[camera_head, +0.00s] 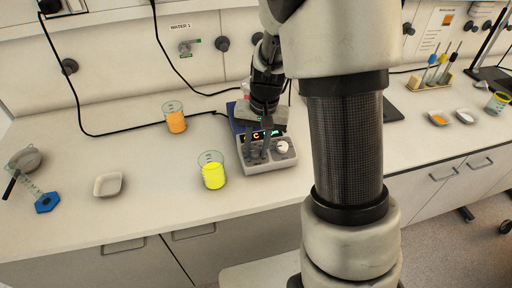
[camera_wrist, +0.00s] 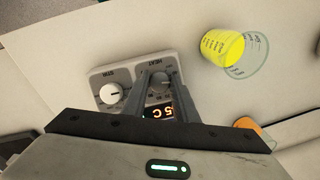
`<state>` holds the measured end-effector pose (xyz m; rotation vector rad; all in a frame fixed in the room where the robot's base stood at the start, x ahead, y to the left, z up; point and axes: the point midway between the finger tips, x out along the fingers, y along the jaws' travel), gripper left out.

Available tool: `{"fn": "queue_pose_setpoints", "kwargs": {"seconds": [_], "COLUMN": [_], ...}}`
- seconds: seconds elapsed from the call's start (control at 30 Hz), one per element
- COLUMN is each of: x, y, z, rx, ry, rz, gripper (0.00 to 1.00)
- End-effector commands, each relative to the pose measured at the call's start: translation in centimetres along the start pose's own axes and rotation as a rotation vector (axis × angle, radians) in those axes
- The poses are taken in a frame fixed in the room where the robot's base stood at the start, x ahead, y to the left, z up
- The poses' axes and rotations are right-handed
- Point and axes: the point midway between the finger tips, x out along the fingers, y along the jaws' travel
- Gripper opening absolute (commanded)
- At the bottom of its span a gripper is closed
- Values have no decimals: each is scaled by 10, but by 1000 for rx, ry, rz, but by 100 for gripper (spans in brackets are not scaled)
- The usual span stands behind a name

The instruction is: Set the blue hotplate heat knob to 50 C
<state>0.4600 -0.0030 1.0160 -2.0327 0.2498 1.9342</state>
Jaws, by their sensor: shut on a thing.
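The hotplate (camera_head: 236,119) stands on the bench, with a blue side, a light control panel and two knobs. My gripper (camera_head: 258,150) points down at the panel from above. In the wrist view its fingers (camera_wrist: 157,85) are closed around the heat knob (camera_wrist: 158,78), under the HEAT label, and hide much of it and its scale. The stir knob (camera_wrist: 111,94) is free beside it; it also shows in the head view (camera_head: 282,147). The lit display (camera_wrist: 160,112) shows "5 C" at its visible end; the rest is covered by the fingers and gripper body.
A beaker of yellow liquid (camera_head: 213,176) stands close to the hotplate's left. A beaker of orange liquid (camera_head: 176,123) is behind it. A white dish (camera_head: 108,184) lies farther left. A black cable (camera_head: 150,129) runs along the bench. The front bench area is clear.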

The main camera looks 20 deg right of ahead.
Motion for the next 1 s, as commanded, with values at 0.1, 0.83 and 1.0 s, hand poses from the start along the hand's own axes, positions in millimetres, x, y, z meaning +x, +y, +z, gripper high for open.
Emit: {"fn": "queue_pose_setpoints", "kwargs": {"seconds": [0.1, 0.83, 1.0], "x": [0, -1, 0], "y": [0, 0, 0], "z": [-1, -1, 0], "rx": [43, 85, 85], "ry": [3, 3, 2], "rz": [-12, -24, -23], "gripper": [4, 41, 45]}}
